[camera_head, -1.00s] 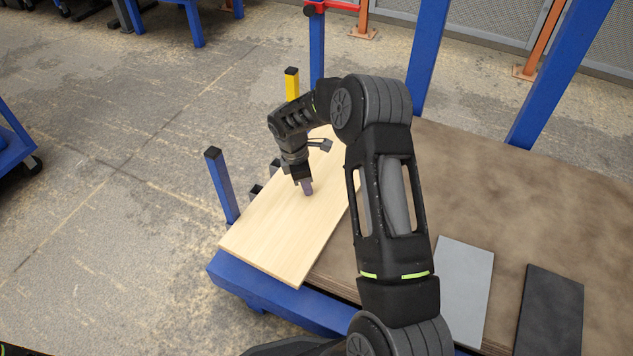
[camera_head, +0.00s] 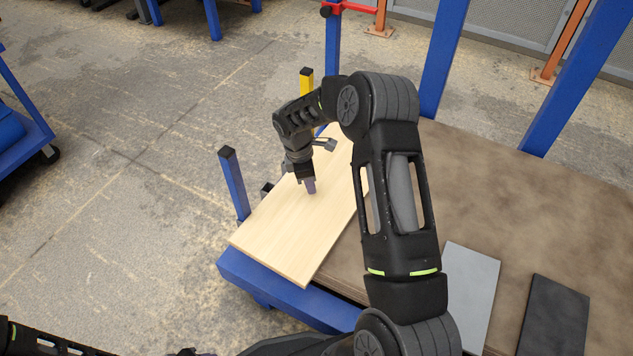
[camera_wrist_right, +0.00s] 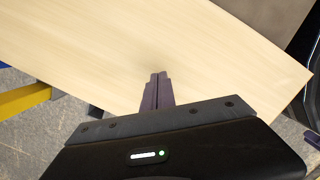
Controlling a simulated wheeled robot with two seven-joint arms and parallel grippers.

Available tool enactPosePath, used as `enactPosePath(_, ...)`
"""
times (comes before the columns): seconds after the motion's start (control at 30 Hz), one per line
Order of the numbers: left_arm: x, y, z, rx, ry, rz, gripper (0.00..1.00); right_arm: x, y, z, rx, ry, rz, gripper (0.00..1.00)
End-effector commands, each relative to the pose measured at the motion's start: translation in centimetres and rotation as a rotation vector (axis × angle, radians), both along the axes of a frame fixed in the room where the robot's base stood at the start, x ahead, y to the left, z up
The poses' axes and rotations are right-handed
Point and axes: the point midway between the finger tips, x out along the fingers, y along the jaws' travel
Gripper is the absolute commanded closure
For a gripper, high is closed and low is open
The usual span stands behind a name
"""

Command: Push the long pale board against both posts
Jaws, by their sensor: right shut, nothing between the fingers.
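The long pale board (camera_head: 295,225) lies slanted over the table's left side; my right forearm hides part of its far right edge. A blue post with a black cap (camera_head: 233,183) stands beside its left edge; I cannot tell whether they touch. A yellow post with a black cap (camera_head: 306,83) stands behind my right wrist, its lower part hidden. My right gripper (camera_head: 310,186) is shut and empty, pointing down over the board. In the right wrist view its fingertips (camera_wrist_right: 157,78) are over the pale board (camera_wrist_right: 215,60); contact is unclear. The left gripper is not in view.
A grey board (camera_head: 468,290) and a black board (camera_head: 555,318) lie right of my right arm on the brown tabletop (camera_head: 490,190). The table's blue frame (camera_head: 285,298) shows at the front left. Tall blue uprights (camera_head: 440,55) stand at the back.

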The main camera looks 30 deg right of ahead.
Motion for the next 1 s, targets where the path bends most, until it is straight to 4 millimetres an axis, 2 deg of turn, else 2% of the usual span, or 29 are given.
enactPosePath(0.3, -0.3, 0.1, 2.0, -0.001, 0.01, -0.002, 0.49, 3.1, 6.3, 0.2, 0.0, 0.001, 0.004, 1.0)
enactPosePath(0.5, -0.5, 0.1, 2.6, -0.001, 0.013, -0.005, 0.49, 4.5, 8.9, 0.1, 0.0, -0.001, 0.002, 1.0)
enactPosePath(0.87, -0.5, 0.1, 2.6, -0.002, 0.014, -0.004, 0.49, 4.8, 9.5, 0.0, 0.0, -0.001, 0.0, 1.0)
enactPosePath(1.0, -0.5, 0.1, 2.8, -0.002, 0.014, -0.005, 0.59, 4.8, 9.5, 0.3, 0.0, -0.001, 0.0, 1.0)
